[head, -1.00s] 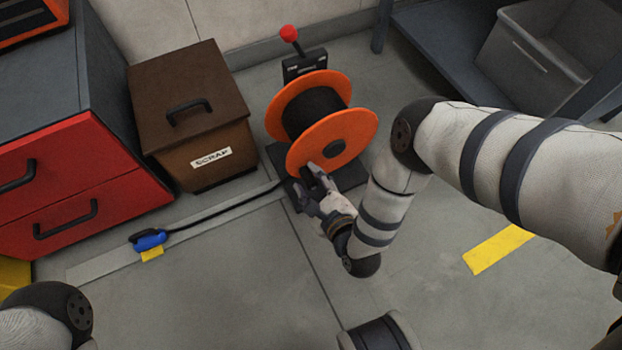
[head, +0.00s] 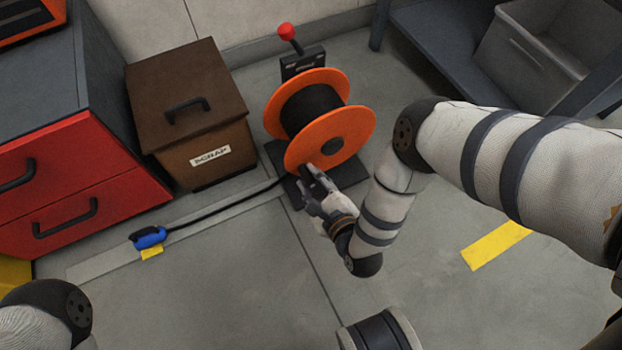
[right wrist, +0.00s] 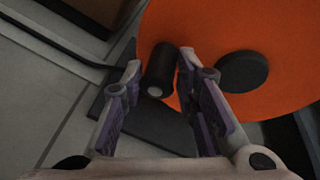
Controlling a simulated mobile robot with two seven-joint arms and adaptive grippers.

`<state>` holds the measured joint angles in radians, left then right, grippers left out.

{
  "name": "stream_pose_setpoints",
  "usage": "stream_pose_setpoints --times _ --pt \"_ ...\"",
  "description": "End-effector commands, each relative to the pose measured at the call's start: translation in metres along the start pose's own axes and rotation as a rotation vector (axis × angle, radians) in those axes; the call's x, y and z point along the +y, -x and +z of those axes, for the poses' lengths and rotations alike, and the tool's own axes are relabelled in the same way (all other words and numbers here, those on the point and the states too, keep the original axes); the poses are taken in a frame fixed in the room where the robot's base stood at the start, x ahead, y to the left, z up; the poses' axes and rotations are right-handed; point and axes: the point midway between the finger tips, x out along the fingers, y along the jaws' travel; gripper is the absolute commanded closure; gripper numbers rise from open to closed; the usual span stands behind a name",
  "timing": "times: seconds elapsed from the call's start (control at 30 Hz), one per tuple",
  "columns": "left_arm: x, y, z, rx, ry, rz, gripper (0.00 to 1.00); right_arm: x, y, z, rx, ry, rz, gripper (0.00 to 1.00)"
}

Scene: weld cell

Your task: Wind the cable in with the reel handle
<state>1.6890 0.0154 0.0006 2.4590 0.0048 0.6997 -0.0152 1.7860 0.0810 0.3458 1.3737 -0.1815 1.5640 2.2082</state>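The cable reel (head: 350,128) has two orange flanges and a dark wound core, and stands on a dark base plate on the floor. My right gripper (head: 306,174) is at the lower left of its near flange. In the right wrist view the black reel handle (right wrist: 157,76) sticks out from the orange flange (right wrist: 240,30), between the fingertips of my right gripper (right wrist: 160,68). The fingers are apart, with a narrow gap beside the handle. The black cable (head: 220,207) runs left along the floor to a blue cable end (head: 149,238). My left gripper is out of view.
A brown scrap bin (head: 188,110) stands left of the reel, and a red drawer cabinet (head: 75,185) stands further left. A lever with a red knob (head: 286,31) is behind the reel. A grey crate (head: 530,60) is at the upper right. Floor in front is mostly clear.

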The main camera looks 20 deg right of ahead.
Motion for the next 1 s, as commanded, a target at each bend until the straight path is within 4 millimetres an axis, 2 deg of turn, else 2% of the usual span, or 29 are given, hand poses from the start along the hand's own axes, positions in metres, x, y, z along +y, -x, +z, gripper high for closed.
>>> stream_pose_setpoints --times 0.47,0.77,1.0 --pt "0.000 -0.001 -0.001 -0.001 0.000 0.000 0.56 0.004 0.000 0.001 -0.003 -0.002 0.011 0.88" --pt "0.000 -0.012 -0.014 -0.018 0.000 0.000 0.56 0.006 -0.009 -0.032 0.001 -0.001 0.010 0.87" --pt "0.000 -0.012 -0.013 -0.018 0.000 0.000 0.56 0.005 -0.010 -0.032 -0.003 -0.002 0.013 0.87"
